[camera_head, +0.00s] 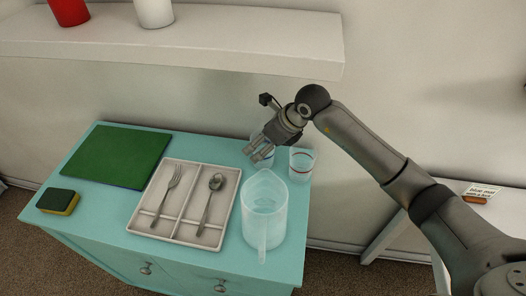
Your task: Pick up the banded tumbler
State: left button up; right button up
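A clear tumbler with a thin reddish band (301,164) stands upright near the back right corner of the teal cabinet top. A second clear, bluish glass (256,136) stands to its left, mostly hidden behind my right gripper. My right gripper (258,154) points down and left, in front of or over that second glass. Its fingers look spread apart, with nothing clearly held between them. I cannot tell whether they touch the glass. The gripper is left of the reddish-banded tumbler. My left gripper is not in view.
A clear pitcher (265,212) stands in front of the glasses. A white cutlery tray (136,223) holds a fork (167,194) and a spoon (211,196). A green board (117,155) and a sponge (58,201) lie left. A white shelf (200,45) overhangs the back.

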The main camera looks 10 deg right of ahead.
jog(key=shift+c, duration=0.3)
jog(key=c, duration=1.2)
jog(key=shift+d+r, duration=0.1)
jog(key=shift+r, duration=0.05)
